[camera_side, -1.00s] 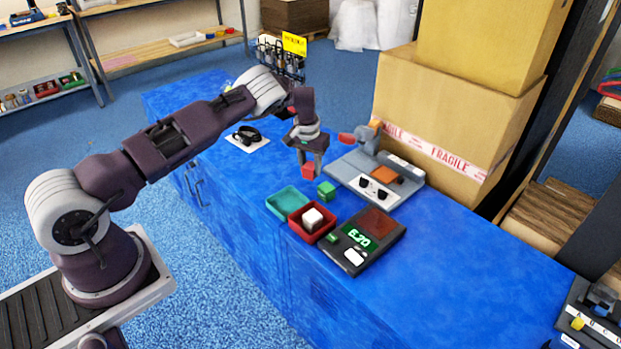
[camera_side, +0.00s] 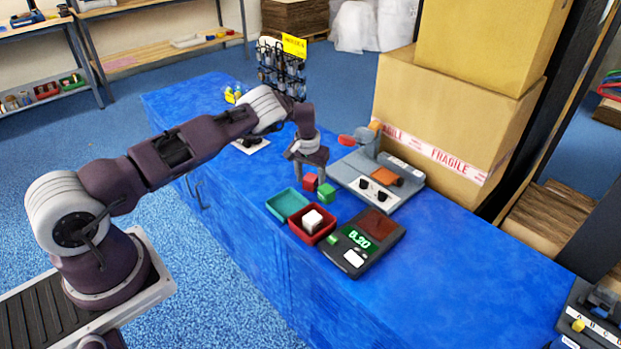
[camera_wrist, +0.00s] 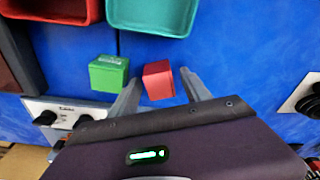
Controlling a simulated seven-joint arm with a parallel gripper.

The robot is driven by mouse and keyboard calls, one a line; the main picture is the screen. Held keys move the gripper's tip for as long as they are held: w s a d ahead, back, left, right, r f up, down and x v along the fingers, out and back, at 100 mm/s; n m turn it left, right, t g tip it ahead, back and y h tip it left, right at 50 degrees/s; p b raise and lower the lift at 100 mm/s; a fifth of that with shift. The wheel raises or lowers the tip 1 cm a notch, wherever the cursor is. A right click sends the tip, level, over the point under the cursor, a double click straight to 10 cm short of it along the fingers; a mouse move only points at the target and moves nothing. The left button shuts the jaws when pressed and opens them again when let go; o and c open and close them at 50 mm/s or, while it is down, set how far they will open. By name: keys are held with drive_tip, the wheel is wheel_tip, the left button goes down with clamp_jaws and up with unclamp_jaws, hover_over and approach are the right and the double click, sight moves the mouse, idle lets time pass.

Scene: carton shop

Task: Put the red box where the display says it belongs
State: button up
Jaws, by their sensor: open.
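The small red box (camera_side: 310,182) stands on the blue counter beside the green box (camera_side: 326,193). My gripper (camera_side: 309,174) is above it, pointing down. In the wrist view the red box (camera_wrist: 158,82) lies between the open fingers (camera_wrist: 158,75), with a gap on each side. The green box (camera_wrist: 108,74) is outside the fingers, to the left.
A grey device (camera_side: 350,172) with a red knob and an orange block stands behind the boxes. Large cartons (camera_side: 440,120) are stacked behind it. A wire rack (camera_side: 281,70) stands at the far end. The counter right of the scale (camera_side: 460,270) is clear.

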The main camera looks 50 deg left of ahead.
wheel_tip(320, 180, up, 13)
drive_tip(key=s, duration=0.1)
wheel_tip(320, 180, up, 14)
drive_tip(key=r+t+h, duration=0.1)
hover_over(309, 180)
drive_tip(key=s+d, duration=0.4)
drive_tip(key=d, duration=0.2)
drive_tip(key=s+d+r+t+h, duration=0.1)
drive_tip(key=s+d+r, duration=0.6)
drive_tip(key=s+r, duration=0.35)
drive_tip(key=s+d+r+m+t, duration=0.1)
drive_tip(key=s+d+r, duration=0.15)
drive_tip(key=s, duration=0.35)
drive_tip(key=s+d+r+m, duration=0.1)
drive_tip(key=s+d+r, duration=0.15)
drive_tip(key=s, duration=0.45)
drive_tip(key=s+d+f+m+t+y, duration=0.1)
drive_tip(key=s+f+m, duration=0.1)
drive_tip(key=s, duration=1)
drive_tip(key=shift+s+d+f, duration=0.25)
drive_tip(key=shift+f, duration=0.6)
